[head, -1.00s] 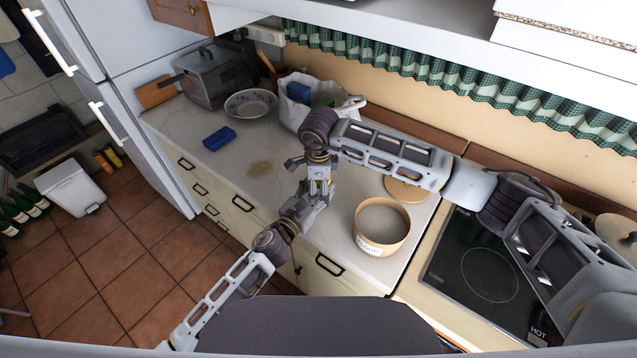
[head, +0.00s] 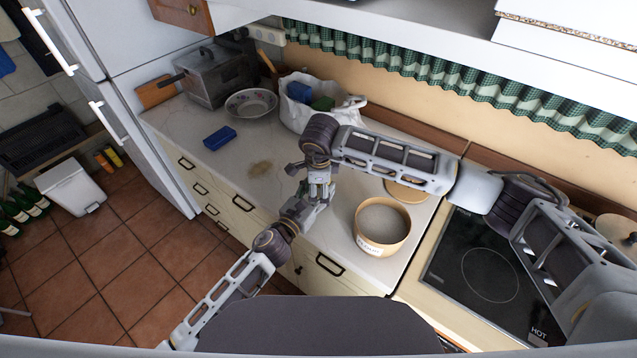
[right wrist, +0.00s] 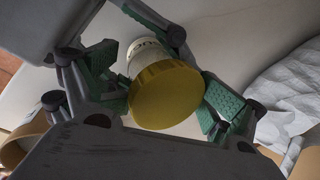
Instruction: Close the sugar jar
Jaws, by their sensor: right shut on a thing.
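A small white container with dark marks, which I take for the sugar jar (right wrist: 147,55), and its round yellow lid (right wrist: 168,94) show in the right wrist view. My right gripper (right wrist: 165,88) has its green-padded fingers on both sides of the lid and is shut on it. The lid covers the jar's mouth end, so I cannot tell whether it is seated. In the head view my right gripper (head: 319,178) points down above the counter. My left gripper (head: 308,206) meets it from below. Its fingers are around the jar, but their grip is largely hidden.
An open round tub (head: 382,226) with pale contents stands on the counter (head: 235,185), near a round wooden lid (head: 405,190). A white bag (head: 345,115), a bowl (head: 251,103) and a blue block (head: 219,138) are behind. A black hob (head: 480,270) is at right.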

